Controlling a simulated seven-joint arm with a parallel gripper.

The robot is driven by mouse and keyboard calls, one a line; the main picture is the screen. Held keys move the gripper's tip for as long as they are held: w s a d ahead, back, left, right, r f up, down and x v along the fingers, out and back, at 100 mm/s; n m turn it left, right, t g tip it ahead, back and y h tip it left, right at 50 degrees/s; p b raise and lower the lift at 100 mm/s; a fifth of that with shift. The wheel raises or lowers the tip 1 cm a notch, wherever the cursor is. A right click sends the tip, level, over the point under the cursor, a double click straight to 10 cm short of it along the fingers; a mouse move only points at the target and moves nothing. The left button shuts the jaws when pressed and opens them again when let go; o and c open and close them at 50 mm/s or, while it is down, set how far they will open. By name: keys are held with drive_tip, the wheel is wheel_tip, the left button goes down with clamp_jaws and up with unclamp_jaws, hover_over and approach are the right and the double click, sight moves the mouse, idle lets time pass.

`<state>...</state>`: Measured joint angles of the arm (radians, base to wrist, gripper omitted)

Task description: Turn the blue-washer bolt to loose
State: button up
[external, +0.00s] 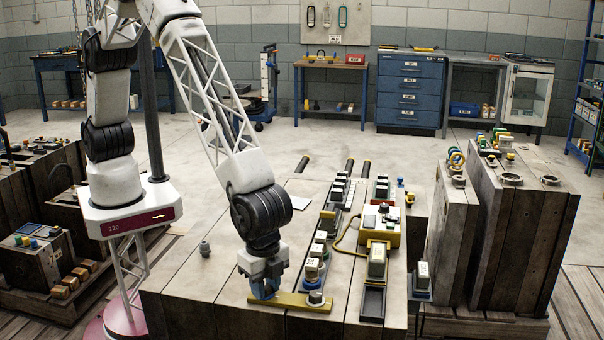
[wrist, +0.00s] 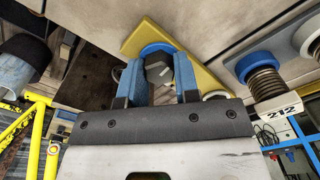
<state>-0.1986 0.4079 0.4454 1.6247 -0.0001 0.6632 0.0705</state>
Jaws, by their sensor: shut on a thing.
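My gripper (external: 264,291) is low over the left end of a flat yellow bar (external: 291,301) on the wooden block. In the wrist view, its two blue fingers (wrist: 157,76) are closed on either side of a dark hex bolt head (wrist: 157,67). The blue washer (wrist: 149,49) shows as an arc around that bolt, against the yellow bar. In the external view the fingers hide this bolt. A grey bolt (external: 315,298) stands at the bar's right end, apart from my gripper. The turned angle of the held bolt cannot be told.
Spring posts with coloured collars (external: 313,272) stand just behind the bar's right end. Rows of labelled blocks (external: 377,260) and a yellow handle (external: 347,238) lie to the right. The block top left of my gripper (external: 190,285) is largely clear, with a small grey knob (external: 204,248).

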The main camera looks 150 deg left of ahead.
drive_tip(key=n, duration=0.3)
drive_tip(key=shift+f+n, duration=0.1)
drive_tip(key=shift+n, duration=0.3)
drive_tip(key=n, duration=0.4)
drive_tip(key=shift+s+n, duration=0.1)
drive_tip(key=shift+n, duration=0.2)
drive_tip(key=n, duration=1.1)
drive_tip(key=shift+s+f+n, duration=0.1)
drive_tip(key=shift+n, duration=0.3)
drive_tip(key=n, duration=0.4)
drive_tip(key=shift+n, duration=0.3)
drive_tip(key=n, duration=0.4)
drive_tip(key=shift+s+n, duration=0.1)
drive_tip(key=shift+n, duration=2)
